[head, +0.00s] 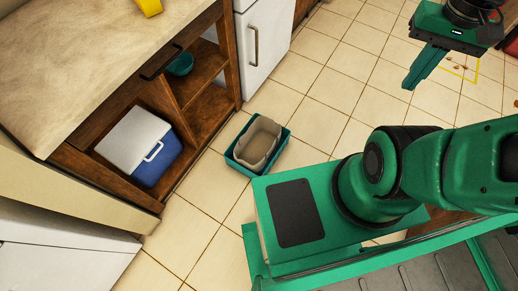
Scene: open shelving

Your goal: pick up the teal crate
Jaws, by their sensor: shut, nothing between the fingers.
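The teal crate (239,164) sits on the tiled floor near the middle of the head view, just right of the wooden cabinet. A beige-grey bin (262,140) sits inside it and hides most of its inside. The crate's near right corner lies close to the edge of my own body in the picture. My gripper (410,85) is at the upper right, well apart from the crate. Its teal fingers are together and hold nothing.
The open wooden cabinet (228,66) holds a blue and white cooler (141,143) and a teal bowl (181,65). A yellow object (150,7) lies on the countertop (70,65). A white appliance (262,40) stands behind. Tiled floor (335,90) right of the crate is clear.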

